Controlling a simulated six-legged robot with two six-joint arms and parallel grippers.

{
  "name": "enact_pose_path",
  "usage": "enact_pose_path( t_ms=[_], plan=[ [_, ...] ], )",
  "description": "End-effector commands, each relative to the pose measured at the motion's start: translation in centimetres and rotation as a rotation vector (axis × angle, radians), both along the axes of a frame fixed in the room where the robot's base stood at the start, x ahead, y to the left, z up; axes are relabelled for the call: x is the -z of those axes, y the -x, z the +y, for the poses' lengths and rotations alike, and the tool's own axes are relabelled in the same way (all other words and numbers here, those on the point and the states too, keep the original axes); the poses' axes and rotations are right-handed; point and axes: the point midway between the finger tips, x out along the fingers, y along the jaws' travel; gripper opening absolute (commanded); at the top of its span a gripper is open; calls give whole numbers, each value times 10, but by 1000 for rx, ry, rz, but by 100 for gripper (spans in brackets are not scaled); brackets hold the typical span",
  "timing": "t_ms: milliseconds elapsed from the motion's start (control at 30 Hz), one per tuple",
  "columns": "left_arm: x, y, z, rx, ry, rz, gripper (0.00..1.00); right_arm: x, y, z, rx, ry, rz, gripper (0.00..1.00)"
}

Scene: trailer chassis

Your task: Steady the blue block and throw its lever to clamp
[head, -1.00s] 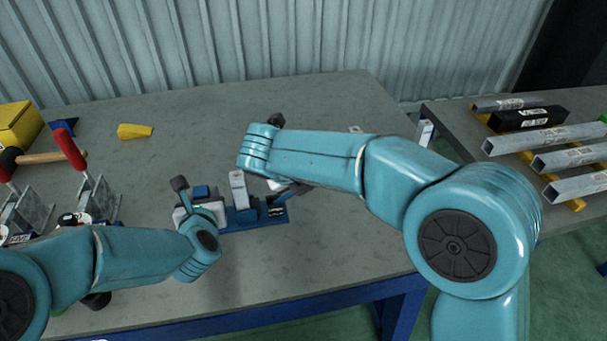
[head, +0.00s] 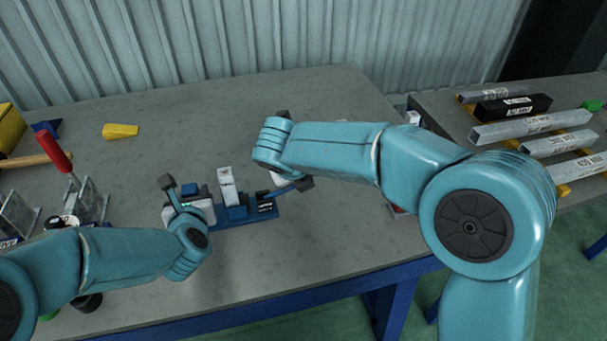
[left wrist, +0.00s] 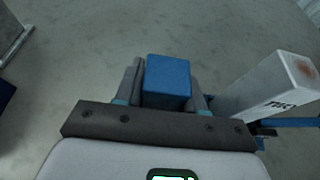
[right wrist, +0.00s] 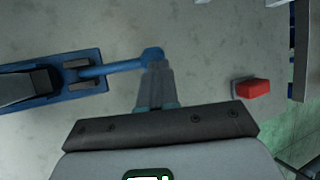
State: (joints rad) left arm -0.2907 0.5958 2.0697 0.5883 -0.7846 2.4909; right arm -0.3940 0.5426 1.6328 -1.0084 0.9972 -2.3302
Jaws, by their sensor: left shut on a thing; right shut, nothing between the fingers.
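A blue lever (head: 288,188) sticks out from the fixture's right end. In the right wrist view the lever (right wrist: 115,66) ends in a round tip. My right gripper (right wrist: 155,68) is shut and empty, its fingertips at that tip; I cannot tell whether they touch. The right arm partly hides the lever in the head view.
A pale upright bar (head: 227,186) stands in the fixture beside the block. A red block (right wrist: 251,88) lies right of my right gripper. A hammer and metal brackets (head: 90,200) are at left. Metal bars (head: 525,127) lie on the right table. The table behind the fixture is clear.

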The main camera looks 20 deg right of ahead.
Motion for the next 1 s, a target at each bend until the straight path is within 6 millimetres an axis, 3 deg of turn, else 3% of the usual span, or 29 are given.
enact_pose_path(
  t_ms=[433, 800, 1000],
  plan=[
    [-1, 0, 0, 1, -2, -2, 0, -26, 6, 4, -1, -3, -5, 0],
    [-1, 0, 0, 1, -2, -2, 0, -100, 45, 25, -1, -4, -5, 0],
    [-1, 0, 0, 1, -2, -2, 0, -125, 59, 32, 0, -3, -2, 0]
  ],
)
